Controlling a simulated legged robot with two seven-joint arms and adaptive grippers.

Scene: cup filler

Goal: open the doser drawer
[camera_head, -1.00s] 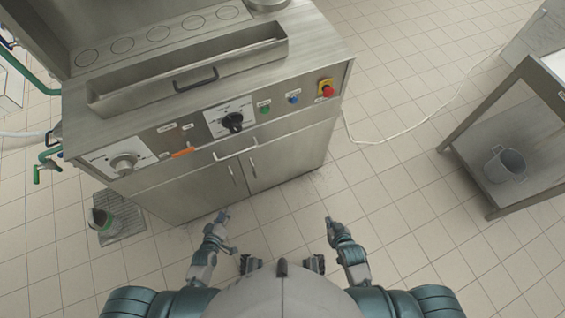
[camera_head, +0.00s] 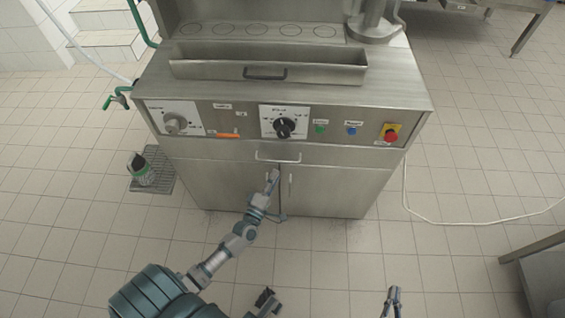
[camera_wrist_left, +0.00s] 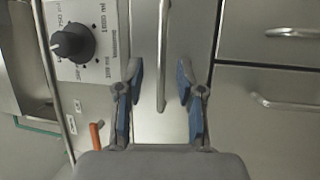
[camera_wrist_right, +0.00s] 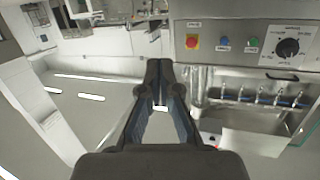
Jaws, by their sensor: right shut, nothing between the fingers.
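The doser drawer (camera_head: 220,153) appears to be the narrow steel front below the control panel, flush with the cabinet. Its bar handle (camera_head: 278,157) sits at the middle. My left gripper (camera_head: 274,176) is just below this handle in the head view. In the left wrist view the left gripper (camera_wrist_left: 160,78) is open, one finger on each side of the drawer handle (camera_wrist_left: 163,50), with gaps on both sides. My right gripper (camera_head: 393,294) is low at the right, away from the machine. In the right wrist view the right gripper (camera_wrist_right: 160,72) is shut and empty.
Two cupboard doors (camera_head: 330,190) with upright handles lie below the drawer. The panel above carries a black dial (camera_head: 284,127), an orange lever (camera_head: 228,136) and a red stop button (camera_head: 391,136). A long trough (camera_head: 215,69) stands on top.

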